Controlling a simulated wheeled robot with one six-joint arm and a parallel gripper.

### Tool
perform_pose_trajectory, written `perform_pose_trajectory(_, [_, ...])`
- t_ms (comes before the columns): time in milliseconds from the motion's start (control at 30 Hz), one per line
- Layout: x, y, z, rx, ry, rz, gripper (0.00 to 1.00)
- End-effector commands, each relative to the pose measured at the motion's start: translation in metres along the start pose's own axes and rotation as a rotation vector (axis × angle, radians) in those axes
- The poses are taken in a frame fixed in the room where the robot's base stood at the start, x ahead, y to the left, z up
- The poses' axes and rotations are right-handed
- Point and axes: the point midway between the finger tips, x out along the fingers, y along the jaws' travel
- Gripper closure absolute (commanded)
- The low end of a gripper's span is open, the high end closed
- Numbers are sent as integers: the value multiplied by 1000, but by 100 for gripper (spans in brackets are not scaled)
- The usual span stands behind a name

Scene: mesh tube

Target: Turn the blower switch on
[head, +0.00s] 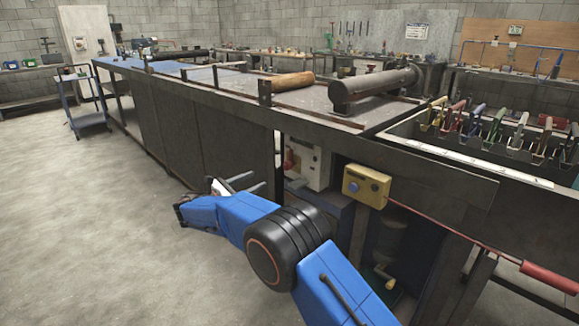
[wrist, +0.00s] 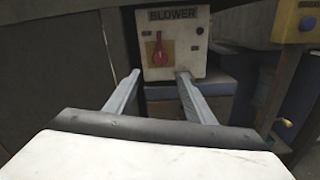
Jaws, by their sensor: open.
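The blower box (wrist: 186,58) is a pale, worn panel labelled BLOWER, straight ahead in the wrist view. In the head view my gripper (head: 255,181) is left of the box.
A yellow box with a blue button (head: 366,186) hangs on the bench front, right of the opening. The long bench (head: 225,90) carries pipes and rods, and its edge overhangs the blower box. A tool rack (head: 495,130) stands at right. The floor (head: 90,220) at left is clear.

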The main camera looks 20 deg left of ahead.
Motion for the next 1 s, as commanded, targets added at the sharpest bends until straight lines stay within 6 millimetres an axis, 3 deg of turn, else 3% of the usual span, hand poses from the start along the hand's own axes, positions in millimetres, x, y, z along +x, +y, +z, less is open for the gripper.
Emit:
perform_pose_trajectory(700, [122, -1, 1, 1, 0, -3, 51])
perform_pose_trajectory(1000, [160, -1, 0, 1, 1, -2, 51])
